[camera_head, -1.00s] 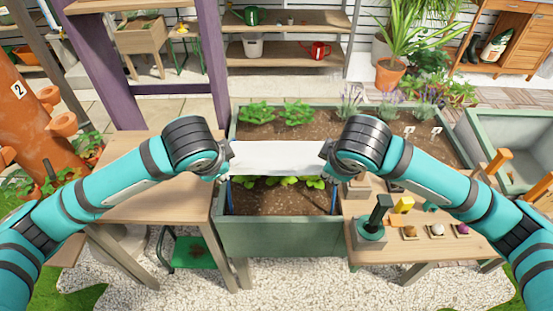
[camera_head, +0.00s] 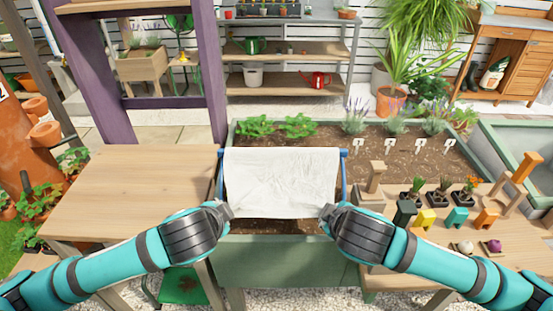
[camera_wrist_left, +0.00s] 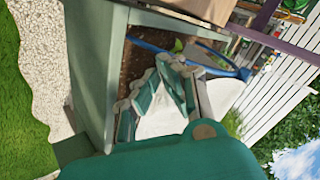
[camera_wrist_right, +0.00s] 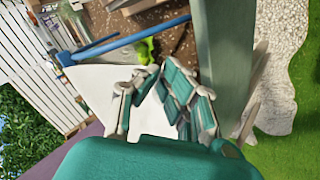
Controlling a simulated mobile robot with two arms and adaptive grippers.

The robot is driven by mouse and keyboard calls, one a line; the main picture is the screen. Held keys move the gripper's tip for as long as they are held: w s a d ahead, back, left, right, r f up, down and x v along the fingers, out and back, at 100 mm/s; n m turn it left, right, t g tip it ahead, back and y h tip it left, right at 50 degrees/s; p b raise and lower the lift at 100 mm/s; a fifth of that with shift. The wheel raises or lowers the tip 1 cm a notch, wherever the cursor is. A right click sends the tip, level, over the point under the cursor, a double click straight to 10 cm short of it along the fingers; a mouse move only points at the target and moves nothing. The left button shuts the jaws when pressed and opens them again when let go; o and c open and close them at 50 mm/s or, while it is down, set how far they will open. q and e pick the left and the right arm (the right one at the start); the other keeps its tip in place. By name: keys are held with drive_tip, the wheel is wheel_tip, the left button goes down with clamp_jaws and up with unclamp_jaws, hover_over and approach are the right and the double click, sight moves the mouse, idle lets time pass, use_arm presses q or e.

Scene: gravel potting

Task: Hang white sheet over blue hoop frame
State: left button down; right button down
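The white sheet (camera_head: 280,180) is draped over the blue hoop frame (camera_head: 343,175) at the front of the green planter bed. Its front part hangs toward me, and blue tubing shows at both sides. My left gripper (camera_head: 230,211) is at the sheet's lower left corner. My right gripper (camera_head: 327,213) is at its lower right corner. In the left wrist view, the fingers (camera_wrist_left: 160,78) close together at the sheet's edge. In the right wrist view, the fingers (camera_wrist_right: 146,74) do the same. The exact pinch is partly hidden by the fingers.
A bare wooden table (camera_head: 130,190) stands left of the planter (camera_head: 285,262). A wooden bench (camera_head: 500,232) on the right holds several small pots, coloured blocks and bulbs. Soil with plants and white markers lies behind the hoop.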

use_arm(q)
drive_tip(key=shift+w+f, duration=0.1)
drive_tip(key=shift+f, duration=0.15)
use_arm(e)
drive_tip(key=shift+w+f, duration=0.1)
drive_tip(key=shift+f, duration=0.15)
use_arm(q)
drive_tip(key=shift+r, duration=0.1)
use_arm(e)
drive_tip(key=shift+r, duration=0.1)
use_arm(q)
drive_tip(key=c, duration=1.3)
unclamp_jaws()
use_arm(e)
drive_tip(key=c, duration=1.3)
unclamp_jaws()
use_arm(q)
drive_tip(key=shift+s, duration=0.2)
use_arm(e)
drive_tip(key=shift+s, duration=0.2)
